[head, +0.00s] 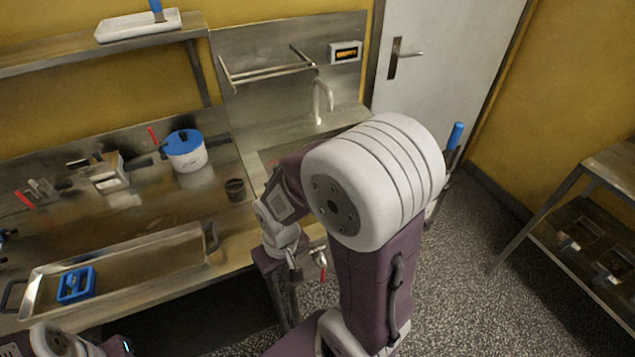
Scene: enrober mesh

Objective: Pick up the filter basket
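A small dark cup-shaped basket (236,190), which looks like the filter basket, stands upright on the steel counter left of the sink. My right arm fills the middle of the head view. Its gripper end (292,268) points down by the counter's front edge, to the right of and nearer than the basket, apart from it. Its fingers are too small and dark to tell open from shut. Only part of my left arm shows at the bottom left; its gripper is not visible.
A white pot with a blue lid (184,151) stands behind the basket. A large steel tray (120,262) with a blue item (76,285) lies to the left. The sink (285,150) is partly hidden by my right arm. A shelf rack (590,235) stands right.

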